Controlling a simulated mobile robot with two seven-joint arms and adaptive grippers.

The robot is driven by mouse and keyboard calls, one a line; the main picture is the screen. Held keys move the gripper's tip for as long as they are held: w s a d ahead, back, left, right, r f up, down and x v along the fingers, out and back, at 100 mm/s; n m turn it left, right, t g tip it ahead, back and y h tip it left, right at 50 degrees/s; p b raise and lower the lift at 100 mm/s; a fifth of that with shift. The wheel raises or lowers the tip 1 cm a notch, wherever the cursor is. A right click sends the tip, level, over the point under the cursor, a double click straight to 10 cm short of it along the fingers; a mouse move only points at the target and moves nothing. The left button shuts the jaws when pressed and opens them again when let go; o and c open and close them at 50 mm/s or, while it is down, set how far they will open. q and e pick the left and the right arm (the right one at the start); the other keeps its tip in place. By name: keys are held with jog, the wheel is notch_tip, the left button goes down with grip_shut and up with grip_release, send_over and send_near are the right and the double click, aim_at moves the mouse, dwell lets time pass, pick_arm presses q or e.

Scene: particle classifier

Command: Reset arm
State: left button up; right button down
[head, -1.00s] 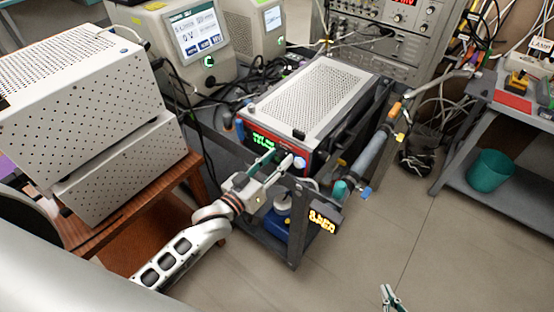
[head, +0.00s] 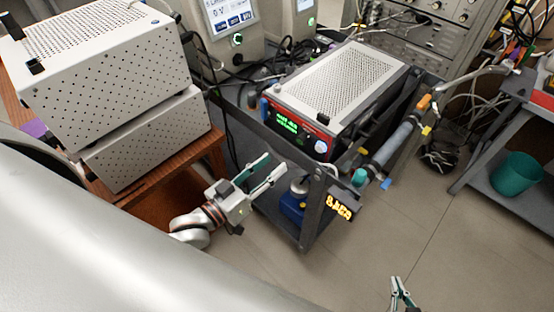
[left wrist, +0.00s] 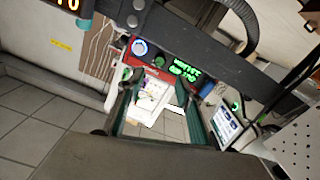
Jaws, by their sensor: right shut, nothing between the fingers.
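My left gripper (head: 276,162) is in the head view, left of the cart's front post, with its two fingers apart and nothing between them. In the left wrist view its green-lined fingers (left wrist: 157,90) also stand apart. The red-fronted classifier box (head: 334,98), with a perforated grey top and green display, sits on the cart beyond the gripper, with a gap between them. It also shows ahead in the left wrist view (left wrist: 150,74). My right gripper (head: 399,285) shows at the bottom edge, shut and empty above the floor; most of that arm is out of view.
The dark cart (head: 312,215) has an orange-digit display (head: 340,206) and a horizontal tube (head: 392,145) at its side. Stacked perforated boxes (head: 150,140) stand on a wooden table at left. A teal bin (head: 515,174) is on the right shelf. Floor at front right is clear.

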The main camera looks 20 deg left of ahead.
dwell(0.5)
pick_arm(q)
jog(key=s+f+m+g+y, duration=0.1)
jog(key=s+f+g+y, duration=0.1)
jog(key=s+f, duration=0.3)
jog(key=s+f+m+g+y, duration=0.1)
jog(key=s+f+g, duration=0.3)
jog(key=f, duration=0.8)
jog(key=shift+s+f+m+y, duration=0.4)
jog(key=shift+s+m, duration=0.3)
jog(key=shift+s, duration=0.1)
